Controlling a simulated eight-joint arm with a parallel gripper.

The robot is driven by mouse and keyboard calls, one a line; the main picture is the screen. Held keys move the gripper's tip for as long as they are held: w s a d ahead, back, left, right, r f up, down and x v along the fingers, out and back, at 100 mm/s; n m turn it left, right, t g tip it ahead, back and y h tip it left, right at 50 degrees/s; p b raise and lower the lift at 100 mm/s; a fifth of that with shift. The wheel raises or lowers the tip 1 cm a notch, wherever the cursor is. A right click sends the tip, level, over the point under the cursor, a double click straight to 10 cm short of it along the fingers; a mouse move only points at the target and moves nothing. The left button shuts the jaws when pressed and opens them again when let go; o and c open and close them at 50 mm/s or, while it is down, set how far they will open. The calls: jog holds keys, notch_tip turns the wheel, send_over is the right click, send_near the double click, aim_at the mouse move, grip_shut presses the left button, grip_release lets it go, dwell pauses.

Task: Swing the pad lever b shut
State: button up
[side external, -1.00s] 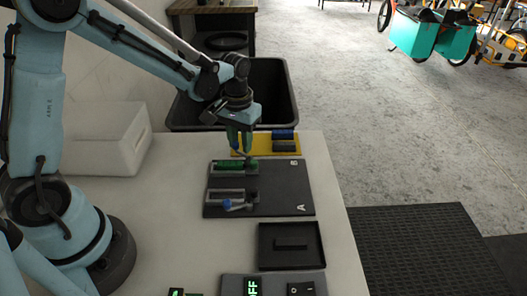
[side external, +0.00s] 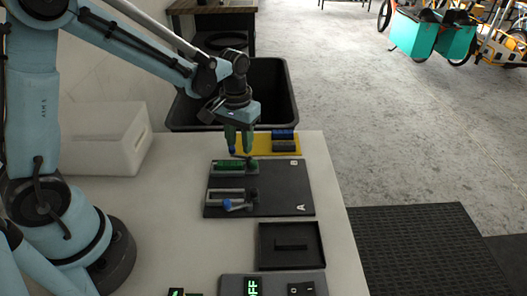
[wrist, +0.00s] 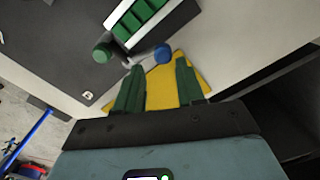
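The dark board (side external: 275,188) marked A and B lies on the table with two lever units. Pad lever b, the far one beside B, has a green ribbed pad (side external: 228,166), a dark green round pivot (side external: 252,163) and a blue knob (side external: 232,150). Its knob stands out from the pad on the far side, so the lever looks swung open. In the wrist view the blue knob (wrist: 163,53) shows between and just beyond my fingertips; contact cannot be told. My gripper (side external: 240,150) is open, pointing down at the knob, its green fingers (wrist: 160,66) apart.
Lever A's blue knob (side external: 228,205) is on the near unit. A yellow tray (side external: 254,143) with blue and grey blocks lies just behind the board. A black tray (side external: 267,246) and switch box (side external: 277,286) are nearer. A black bin (side external: 290,93) stands beyond the table.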

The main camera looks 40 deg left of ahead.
notch_tip(320, 180, up, 7)
jog(key=shift+f, duration=0.2)
dwell(0.6)
jog(key=shift+a, duration=0.1)
jog(key=s+d+r+m+t, duration=0.1)
jog(key=s+r+m+t, duration=0.2)
jog(key=s+t, duration=0.4)
jog(key=shift+s+d+r, duration=0.2)
jog(key=shift+s+r, duration=0.35)
jog(key=shift+s, duration=0.95)
dwell(2.0)
